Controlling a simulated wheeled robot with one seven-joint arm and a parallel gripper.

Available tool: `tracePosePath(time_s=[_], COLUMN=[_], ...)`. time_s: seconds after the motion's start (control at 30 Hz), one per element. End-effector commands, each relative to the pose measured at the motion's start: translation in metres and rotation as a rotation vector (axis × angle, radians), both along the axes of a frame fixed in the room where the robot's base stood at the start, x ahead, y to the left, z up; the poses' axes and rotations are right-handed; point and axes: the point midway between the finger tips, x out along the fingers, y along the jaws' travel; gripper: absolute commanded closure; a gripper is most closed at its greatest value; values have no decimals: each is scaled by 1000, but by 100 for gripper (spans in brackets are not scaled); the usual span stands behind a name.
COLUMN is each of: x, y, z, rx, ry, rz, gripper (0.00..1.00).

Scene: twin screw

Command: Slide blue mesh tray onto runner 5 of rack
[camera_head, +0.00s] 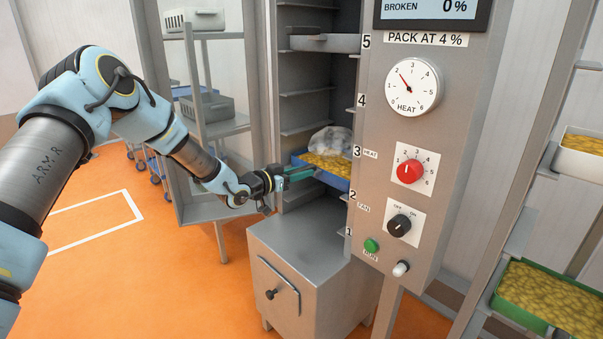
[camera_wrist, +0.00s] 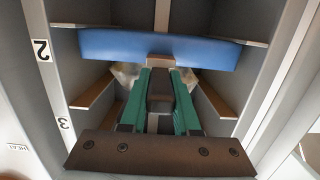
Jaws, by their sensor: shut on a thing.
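The blue tray (camera_head: 330,178), filled with yellow pieces, sits inside the rack cabinet at about the height between labels 2 and 3. Its blue front wall (camera_wrist: 160,48) spans the wrist view. My gripper (camera_head: 299,173) comes in from the left at the tray's front. In the wrist view, its green fingers (camera_wrist: 160,72) are shut on a small tab at the middle of that wall. The rack (camera_head: 303,75) has runners on its side walls, labelled 1 to 5 on the panel. Whether the tray rests on a runner, I cannot tell.
A grey tray (camera_head: 325,43) sits at the height of label 5. A whitish translucent lump (camera_head: 331,140) shows above the blue tray's back. The control panel (camera_head: 400,150) stands right of the opening. A hinged door (camera_head: 190,150) stands open on the left. A grey box (camera_head: 300,270) is below.

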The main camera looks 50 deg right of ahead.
Motion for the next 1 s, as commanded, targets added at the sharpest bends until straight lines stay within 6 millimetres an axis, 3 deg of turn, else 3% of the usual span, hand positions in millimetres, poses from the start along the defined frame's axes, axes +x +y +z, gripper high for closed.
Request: tracePosePath(time_s=[1.0], x=[0], y=[0], z=[15], rx=[-5], ry=[-1], rz=[0], gripper=[100])
